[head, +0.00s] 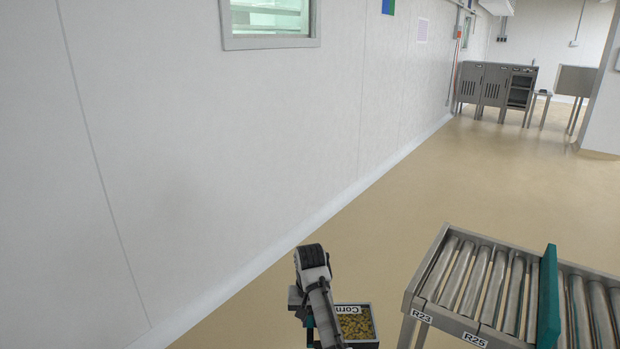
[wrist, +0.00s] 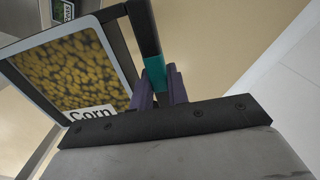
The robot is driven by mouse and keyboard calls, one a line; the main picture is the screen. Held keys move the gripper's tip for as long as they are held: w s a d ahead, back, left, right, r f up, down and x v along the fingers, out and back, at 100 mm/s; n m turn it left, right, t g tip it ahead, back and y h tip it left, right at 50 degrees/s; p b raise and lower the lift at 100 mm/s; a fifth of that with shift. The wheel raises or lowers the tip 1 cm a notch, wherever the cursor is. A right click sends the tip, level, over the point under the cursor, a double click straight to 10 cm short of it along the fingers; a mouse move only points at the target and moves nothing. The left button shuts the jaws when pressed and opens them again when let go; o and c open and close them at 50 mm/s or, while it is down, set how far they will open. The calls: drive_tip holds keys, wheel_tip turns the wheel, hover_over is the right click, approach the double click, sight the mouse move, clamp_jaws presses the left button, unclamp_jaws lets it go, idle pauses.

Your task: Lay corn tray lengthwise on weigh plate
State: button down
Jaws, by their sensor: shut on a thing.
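My gripper (wrist: 160,88) has purple fingers, shut on a dark bar with a teal section at the tray's side. The tray is held up off the floor. I cannot make out a weigh plate in either view.
A roller conveyor (head: 423,294) labelled R23 and R25 stands right of the tray, with a teal bar (head: 549,300) across it. A long white wall (head: 200,150) runs along the left. Grey cabinets (head: 492,85) stand far back. The floor between is clear.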

wheel_tip(320, 180, down, 14)
drive_tip(key=b, duration=0.8)
drive_tip(key=shift+r+p, duration=5.9)
drive_tip(key=shift+r, duration=1.7)
wheel_tip(320, 180, down, 15)
drive_tip(key=b, duration=1.2)
drive_tip(key=shift+f, duration=0.15)
drive_tip(key=shift+s, duration=0.1)
